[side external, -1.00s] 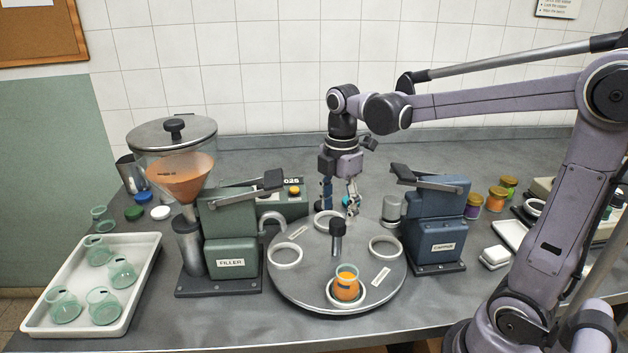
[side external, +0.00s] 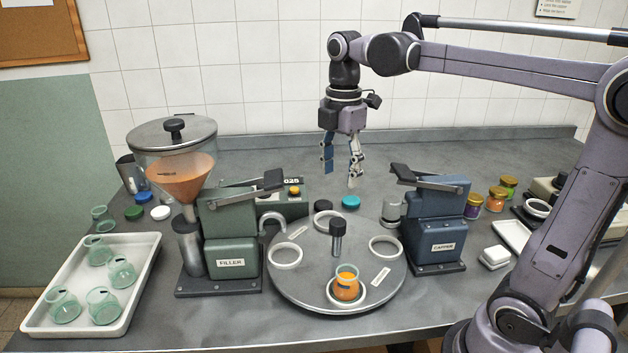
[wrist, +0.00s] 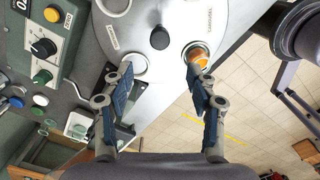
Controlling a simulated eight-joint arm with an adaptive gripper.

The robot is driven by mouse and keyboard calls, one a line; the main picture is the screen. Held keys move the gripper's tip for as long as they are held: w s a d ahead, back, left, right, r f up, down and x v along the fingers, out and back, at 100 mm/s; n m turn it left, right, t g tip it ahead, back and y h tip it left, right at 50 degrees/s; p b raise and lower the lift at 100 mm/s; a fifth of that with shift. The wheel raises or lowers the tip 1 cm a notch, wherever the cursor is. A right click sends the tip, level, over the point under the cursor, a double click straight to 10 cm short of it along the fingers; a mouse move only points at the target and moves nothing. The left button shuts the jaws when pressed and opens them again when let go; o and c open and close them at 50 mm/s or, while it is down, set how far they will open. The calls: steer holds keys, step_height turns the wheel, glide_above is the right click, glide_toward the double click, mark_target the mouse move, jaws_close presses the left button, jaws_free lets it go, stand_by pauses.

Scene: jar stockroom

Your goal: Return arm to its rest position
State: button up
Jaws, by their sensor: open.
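My gripper (side external: 341,167) hangs open and empty above the back of the round turntable (side external: 290,254), its fingers pointing down and spread apart. In the wrist view, my gripper (wrist: 162,95) also shows with its two fingers apart and nothing between them. A jar with orange filling (side external: 346,287) sits upright in the turntable's front ring. It also shows as an orange-filled jar (wrist: 198,57) in the wrist view.
The filler (side external: 231,240) stands left of the turntable and the capper (side external: 436,230) right of it. A white tray (side external: 137,291) with several empty jars is at the left. Filled jars (side external: 495,199) stand at the back right. The space around my raised gripper is clear.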

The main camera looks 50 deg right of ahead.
steer(key=s+a+f+m+t, duration=0.2)
steer(key=f+m, duration=0.3)
steer(key=m, duration=0.3)
steer(key=s+a+f+m+t, duration=0.3)
steer(key=s+f+m+t, duration=0.1)
steer(key=m, duration=0.3)
steer(key=shift+s+a+f+m+t, duration=0.2)
steer(key=shift+a+f+m+t, duration=0.2)
steer(key=shift+f+t, duration=0.35)
